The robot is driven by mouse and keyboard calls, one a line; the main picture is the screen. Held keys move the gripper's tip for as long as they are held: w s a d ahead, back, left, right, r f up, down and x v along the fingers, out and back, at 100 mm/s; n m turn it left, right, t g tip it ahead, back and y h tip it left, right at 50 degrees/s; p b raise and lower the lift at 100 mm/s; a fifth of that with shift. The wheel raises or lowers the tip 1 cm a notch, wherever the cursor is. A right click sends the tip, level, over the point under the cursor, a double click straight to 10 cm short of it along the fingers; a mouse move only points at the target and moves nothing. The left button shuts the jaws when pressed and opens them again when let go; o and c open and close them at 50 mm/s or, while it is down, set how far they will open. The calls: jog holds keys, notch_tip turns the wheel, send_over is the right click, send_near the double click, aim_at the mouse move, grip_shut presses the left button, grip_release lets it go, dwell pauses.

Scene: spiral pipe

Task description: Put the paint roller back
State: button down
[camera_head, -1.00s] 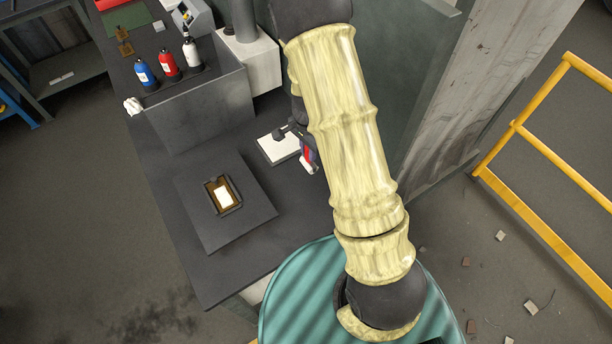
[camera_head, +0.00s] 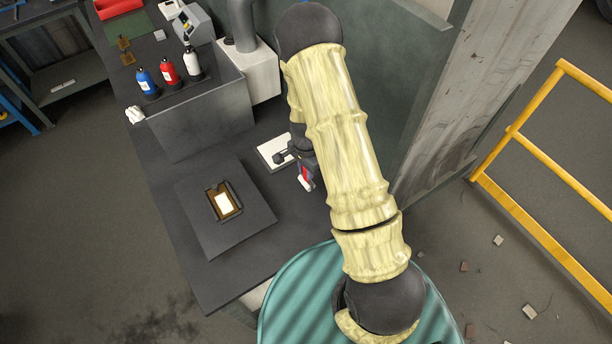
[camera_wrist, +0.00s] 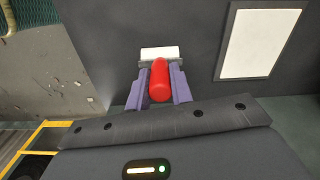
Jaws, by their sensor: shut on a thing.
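The paint roller (camera_wrist: 159,82) has a red handle and a white roller end (camera_wrist: 159,53). It also shows small in the head view (camera_head: 304,174), partly hidden by my arm. My gripper (camera_wrist: 160,92) is shut on the red handle, with a purple finger on each side. The white end points away from my wrist, above the dark bench (camera_head: 175,245). A small tray (camera_head: 237,207) with a brown inside and a pale patch sits on a dark square plate (camera_head: 250,228), left of my gripper in the head view.
A white rectangular pad (camera_head: 270,153) lies on the bench beside my gripper. Blue (camera_head: 147,82), red (camera_head: 169,72) and white (camera_head: 192,64) bottles stand on a raised grey block (camera_head: 200,118). A concrete pillar (camera_head: 455,110) and yellow railing (camera_head: 545,150) are at the right.

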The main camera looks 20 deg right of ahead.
aim_at(309, 186)
jog(key=shift+d, duration=0.1)
jog(key=shift+f, duration=0.45)
notch_tip(309, 186, down, 3)
jog(key=shift+d+r+p, duration=0.1)
jog(key=shift+p, duration=0.65)
jog(key=shift+f, duration=0.25)
jog(key=shift+f, duration=0.15)
jog(key=c, duration=1.2)
grip_release()
jog(key=shift+c, duration=0.2)
